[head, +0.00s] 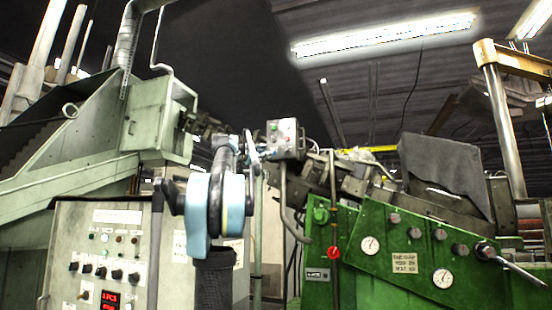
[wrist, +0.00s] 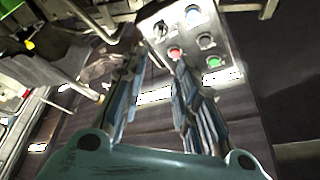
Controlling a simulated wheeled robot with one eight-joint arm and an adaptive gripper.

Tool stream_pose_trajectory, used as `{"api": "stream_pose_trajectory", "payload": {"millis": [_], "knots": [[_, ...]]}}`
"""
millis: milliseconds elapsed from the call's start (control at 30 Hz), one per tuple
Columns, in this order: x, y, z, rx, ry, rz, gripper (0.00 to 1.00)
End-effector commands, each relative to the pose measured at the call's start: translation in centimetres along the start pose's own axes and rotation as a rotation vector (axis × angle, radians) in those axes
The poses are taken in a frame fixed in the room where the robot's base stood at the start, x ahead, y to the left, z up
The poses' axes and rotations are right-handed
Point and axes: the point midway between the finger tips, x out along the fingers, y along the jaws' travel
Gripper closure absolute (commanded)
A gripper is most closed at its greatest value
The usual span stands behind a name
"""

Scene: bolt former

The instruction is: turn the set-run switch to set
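A grey control box (head: 285,139) hangs at mid-height in the head view, and its button face fills the top middle of the wrist view (wrist: 232,75). The face carries a black selector knob (wrist: 160,31), which looks like the set-run switch, though no label is readable. Its exact setting is too small to tell. My gripper (wrist: 159,64) has its two fingers apart with nothing between them. The fingertips point toward the box, just below the knob in the picture and apparently short of it. In the head view my gripper (head: 251,150) is left of the box, partly hidden by my arm.
The box also has a red button (wrist: 175,53), a green button (wrist: 213,62) and a dark round control (wrist: 206,42). A green machine with gauges (head: 430,255) stands at right. A pale control cabinet (head: 100,260) stands at left. A bent pipe (head: 284,195) runs below the box.

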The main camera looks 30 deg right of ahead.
Motion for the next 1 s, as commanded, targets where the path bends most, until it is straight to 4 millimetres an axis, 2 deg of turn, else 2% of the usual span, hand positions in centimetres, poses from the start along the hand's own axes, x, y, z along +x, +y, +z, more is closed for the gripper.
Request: {"api": "stream_pose_trajectory", "payload": {"millis": [233, 600, 1000], "knots": [[1.8, 0.3, -0.5, 0.001, 0.013, 0.014, 0.72], [7.3, 0.3, -0.4, 0.0, 0.012, 0.012, 0.72], [12.3, 0.2, -0.3, 0.0, 0.009, 0.01, 0.72]]}}
